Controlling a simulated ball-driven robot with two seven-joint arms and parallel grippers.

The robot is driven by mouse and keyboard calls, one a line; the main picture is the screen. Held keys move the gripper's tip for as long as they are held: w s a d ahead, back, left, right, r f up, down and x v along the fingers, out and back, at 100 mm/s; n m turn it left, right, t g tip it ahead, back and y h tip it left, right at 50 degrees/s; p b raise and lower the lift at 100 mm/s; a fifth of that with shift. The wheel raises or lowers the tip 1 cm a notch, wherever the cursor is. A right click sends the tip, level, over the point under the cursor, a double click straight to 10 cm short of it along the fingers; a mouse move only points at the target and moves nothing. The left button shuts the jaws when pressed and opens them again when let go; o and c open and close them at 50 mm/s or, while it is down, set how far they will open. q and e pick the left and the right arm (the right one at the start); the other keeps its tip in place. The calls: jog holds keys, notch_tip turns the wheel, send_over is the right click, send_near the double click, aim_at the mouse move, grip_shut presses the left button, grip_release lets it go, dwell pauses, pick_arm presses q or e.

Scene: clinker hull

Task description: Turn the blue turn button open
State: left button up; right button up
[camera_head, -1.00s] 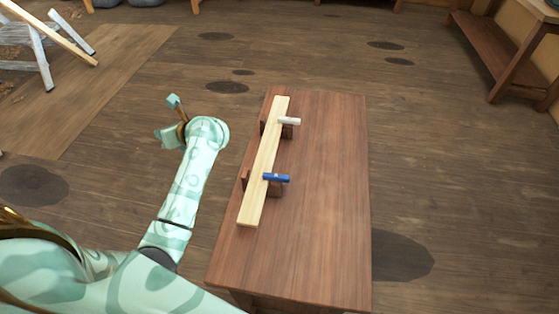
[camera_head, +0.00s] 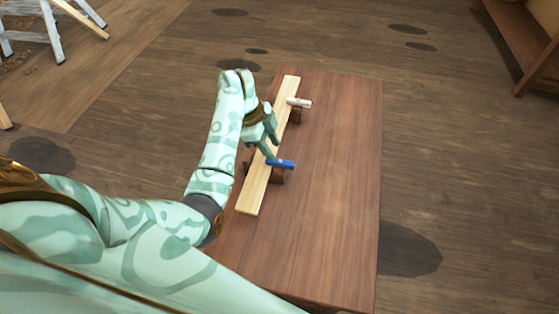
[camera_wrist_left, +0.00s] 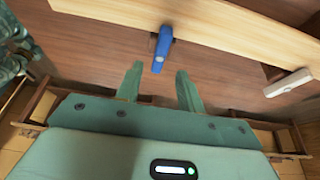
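The blue turn button (camera_head: 281,164) sits on a dark wooden block by the table and points crosswise to the pale plank (camera_head: 252,194). Its inner end is partly hidden by my gripper in the head view. In the left wrist view the blue button (camera_wrist_left: 163,50) lies ahead of and between my fingers, one end at the edge of the plank (camera_wrist_left: 230,35). My left gripper (camera_head: 269,142) is over the plank, close to the button; in the wrist view its fingers (camera_wrist_left: 160,86) are apart with nothing between them. My right gripper is not in view.
A white turn button (camera_head: 299,102) sits farther up the plank; it also shows at the right in the wrist view (camera_wrist_left: 288,83). The brown table (camera_head: 335,180) is clear to the right of the plank. A stepladder (camera_head: 50,30) stands far off at upper left.

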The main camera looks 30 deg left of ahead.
aim_at(280, 161)
pick_arm(q)
jog(key=b+x, duration=0.1)
jog(key=x, duration=0.4)
jog(key=shift+f, duration=0.2)
jog(key=shift+c, duration=0.4)
grip_shut()
